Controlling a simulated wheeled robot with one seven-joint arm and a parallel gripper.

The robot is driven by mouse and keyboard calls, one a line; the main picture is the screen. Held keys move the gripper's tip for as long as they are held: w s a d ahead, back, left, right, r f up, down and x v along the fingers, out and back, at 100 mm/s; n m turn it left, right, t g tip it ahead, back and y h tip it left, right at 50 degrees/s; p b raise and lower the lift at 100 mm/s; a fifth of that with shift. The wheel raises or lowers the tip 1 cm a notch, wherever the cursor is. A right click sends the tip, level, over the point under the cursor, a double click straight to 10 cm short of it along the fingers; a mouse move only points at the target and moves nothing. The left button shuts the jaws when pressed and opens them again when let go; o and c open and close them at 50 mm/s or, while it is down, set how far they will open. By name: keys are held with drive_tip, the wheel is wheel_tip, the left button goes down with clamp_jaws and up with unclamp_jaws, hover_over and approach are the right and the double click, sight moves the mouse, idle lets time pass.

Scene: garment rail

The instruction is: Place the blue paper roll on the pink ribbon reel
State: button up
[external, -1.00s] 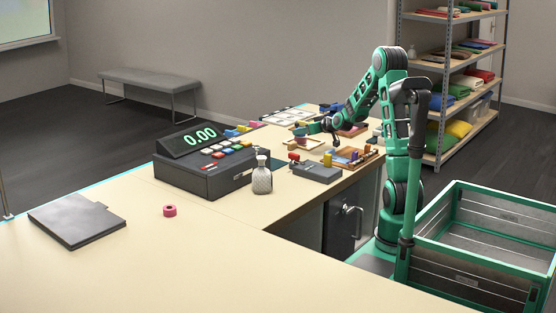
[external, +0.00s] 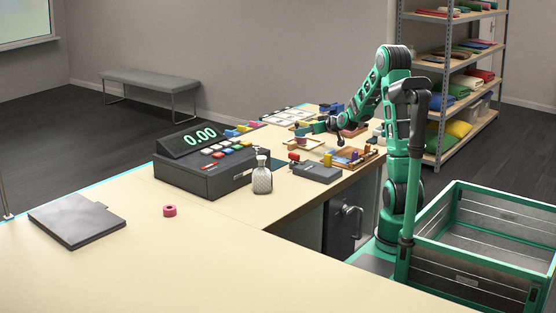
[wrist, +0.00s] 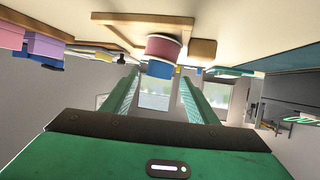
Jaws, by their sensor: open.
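The wrist view is upside down, with the tabletop at the top. In the external view my gripper (external: 304,129) is low over the far counter; the roll and reel are too small to tell there.
The cash register (external: 205,170), glass bottle (external: 262,181) and grey box (external: 318,172) stand nearer.

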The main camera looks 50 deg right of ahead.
drive_tip(key=v, duration=0.9)
drive_tip(key=shift+r, duration=0.1)
